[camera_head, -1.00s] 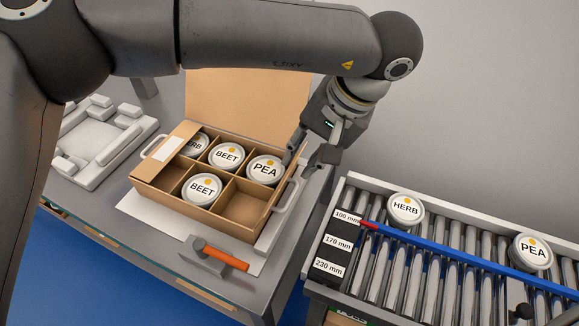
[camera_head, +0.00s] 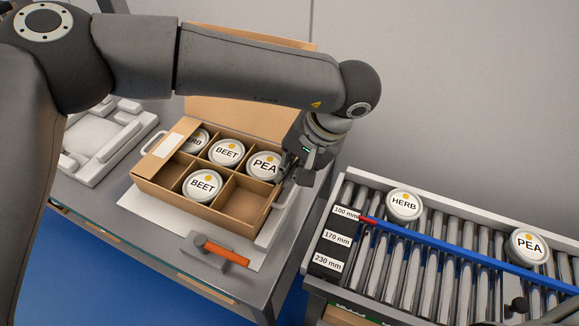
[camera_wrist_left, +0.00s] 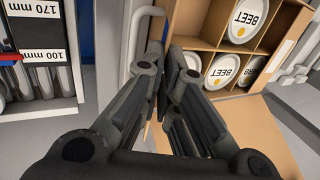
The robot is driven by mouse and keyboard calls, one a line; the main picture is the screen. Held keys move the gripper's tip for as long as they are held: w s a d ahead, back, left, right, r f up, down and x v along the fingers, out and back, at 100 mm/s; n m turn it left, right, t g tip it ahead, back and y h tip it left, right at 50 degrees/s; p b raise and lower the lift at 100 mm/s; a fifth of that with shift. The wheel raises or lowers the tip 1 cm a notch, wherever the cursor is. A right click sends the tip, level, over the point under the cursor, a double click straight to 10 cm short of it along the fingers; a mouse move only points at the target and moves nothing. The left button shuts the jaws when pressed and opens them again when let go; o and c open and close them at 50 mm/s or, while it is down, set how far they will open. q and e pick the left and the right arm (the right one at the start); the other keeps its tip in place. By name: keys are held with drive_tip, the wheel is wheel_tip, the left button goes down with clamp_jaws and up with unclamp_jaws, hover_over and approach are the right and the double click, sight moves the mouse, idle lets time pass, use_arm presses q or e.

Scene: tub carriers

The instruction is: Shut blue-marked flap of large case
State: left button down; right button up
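The large case (camera_head: 196,208) is a brown cardboard box with compartments on the table. It holds several white tubs, among them a PEA tub (camera_head: 263,166) and a BEET tub (camera_head: 202,186); its front right compartment (camera_head: 238,203) is empty. The left flap (camera_head: 161,152), with a white label, lies over the left side. The tall back flap (camera_head: 240,113) stands up and open. My left gripper (camera_head: 289,172) is at the case's right edge, beside the PEA tub. In the left wrist view its fingers (camera_wrist_left: 165,62) are a narrow gap apart. The right gripper is out of view.
A white handled carrier (camera_head: 280,208) surrounds the case. An orange-handled tool (camera_head: 226,254) lies in front. A white fixture (camera_head: 95,140) stands at left. At right, a roller conveyor (camera_head: 430,250) bears HERB (camera_head: 404,204) and PEA (camera_head: 528,246) tubs behind a blue bar.

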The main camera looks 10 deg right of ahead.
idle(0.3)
use_arm(q)
drive_tip(key=shift+w+a+r+g+h, duration=0.1)
drive_tip(key=shift+w+a+g+h, duration=0.1)
drive_tip(key=shift+a+g+h, duration=0.15)
drive_tip(key=shift+w+a+g+h+b, duration=0.4)
drive_tip(key=shift+g+h+b, duration=0.15)
drive_tip(key=shift+h+b, duration=0.3)
drive_tip(key=a+g+h+b, duration=0.1)
drive_tip(key=w+h+b, duration=0.1)
drive_tip(key=h, duration=0.1)
drive_tip(key=shift+a+g, duration=0.4)
drive_tip(key=shift+w+a+r+b, duration=0.1)
drive_tip(key=shift+b, duration=0.3)
drive_tip(key=shift+h, duration=0.3)
drive_tip(key=c, duration=2.2)
unclamp_jaws()
drive_tip(key=o, duration=0.5)
